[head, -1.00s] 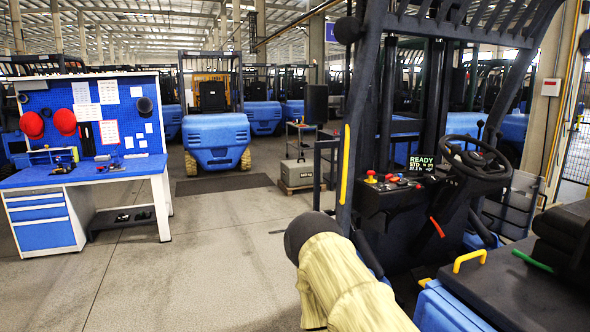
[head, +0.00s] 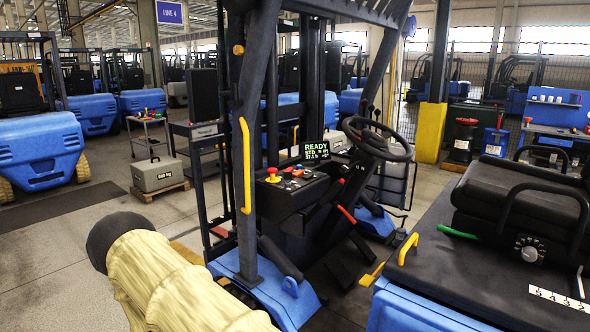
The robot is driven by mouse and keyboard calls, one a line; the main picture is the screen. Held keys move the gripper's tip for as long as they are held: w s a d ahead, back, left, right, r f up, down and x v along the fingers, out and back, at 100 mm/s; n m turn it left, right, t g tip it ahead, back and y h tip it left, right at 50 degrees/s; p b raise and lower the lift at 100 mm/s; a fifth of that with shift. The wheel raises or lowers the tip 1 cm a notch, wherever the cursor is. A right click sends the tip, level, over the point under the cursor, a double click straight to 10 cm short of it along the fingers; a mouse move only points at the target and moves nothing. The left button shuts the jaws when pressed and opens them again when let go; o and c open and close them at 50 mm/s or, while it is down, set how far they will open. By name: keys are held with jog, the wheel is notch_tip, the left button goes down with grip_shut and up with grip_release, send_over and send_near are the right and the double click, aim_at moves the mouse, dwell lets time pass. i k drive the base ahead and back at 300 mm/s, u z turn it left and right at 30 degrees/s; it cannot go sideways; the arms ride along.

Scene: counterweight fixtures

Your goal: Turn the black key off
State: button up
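The forklift's black dash panel (head: 290,190) is in the middle of the head view, left of the steering wheel (head: 378,138). On it are a red mushroom button on a yellow base (head: 272,175) and several small controls. The black key is too small and dark to tell apart among them, so I cannot see how it is turned. My arm, in a cream sleeve (head: 165,275), reaches up from the bottom left, apart from the panel. My gripper is not in view.
The dark overhead-guard post with a yellow grab handle (head: 245,165) stands just left of the panel. The black seat (head: 525,205) and blue body are at the right. A grey weight block (head: 158,174) sits on a pallet at left. Open floor lies at the lower left.

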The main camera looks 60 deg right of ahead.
aim_at(286, 175)
jog(key=z, duration=0.7)
jog(key=i, duration=0.8)
jog(key=z, duration=0.95)
